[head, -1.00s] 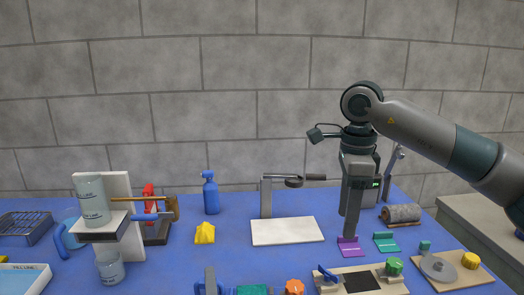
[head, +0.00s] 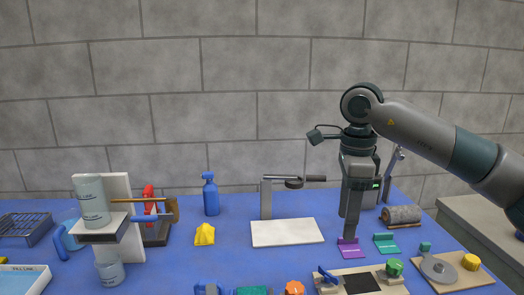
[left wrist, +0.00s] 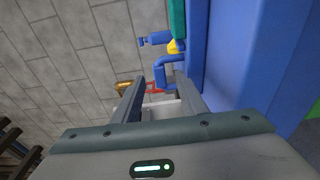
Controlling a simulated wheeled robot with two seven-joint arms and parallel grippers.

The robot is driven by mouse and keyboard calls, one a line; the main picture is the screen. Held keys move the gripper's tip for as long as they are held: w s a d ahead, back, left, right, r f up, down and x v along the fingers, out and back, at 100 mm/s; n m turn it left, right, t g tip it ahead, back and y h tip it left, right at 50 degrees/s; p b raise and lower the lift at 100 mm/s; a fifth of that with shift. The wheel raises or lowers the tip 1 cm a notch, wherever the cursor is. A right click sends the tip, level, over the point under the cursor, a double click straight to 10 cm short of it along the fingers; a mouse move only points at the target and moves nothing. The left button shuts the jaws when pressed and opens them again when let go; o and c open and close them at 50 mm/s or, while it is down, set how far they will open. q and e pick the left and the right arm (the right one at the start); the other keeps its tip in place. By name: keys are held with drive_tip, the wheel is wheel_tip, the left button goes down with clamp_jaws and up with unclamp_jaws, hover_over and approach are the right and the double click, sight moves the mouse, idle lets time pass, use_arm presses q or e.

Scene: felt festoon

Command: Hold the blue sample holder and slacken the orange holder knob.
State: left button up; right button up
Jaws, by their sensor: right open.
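The orange knob (head: 294,288) is at the bottom edge of the head view, partly cut off. To its left are a teal part (head: 254,291) and a blue part (head: 207,289), probably of the blue sample holder; its lower side is out of frame. My right gripper (head: 349,236) points down, open, over a purple bracket (head: 348,249), right of and behind the orange knob. My left gripper (left wrist: 160,92) shows only in the left wrist view. Its fingers are apart, with nothing clearly held between them.
A wooden board (head: 318,284) with a green knob (head: 394,267) lies right of the orange knob. A white plate (head: 287,232), yellow piece (head: 204,234), blue spray bottle (head: 210,194) and shelf stand (head: 131,240) stand behind. Blue tabletop is free between them.

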use_arm(q)
drive_tip(key=v, duration=0.5)
drive_tip(key=shift+s+d, duration=0.1)
drive_tip(key=shift+s, duration=0.3)
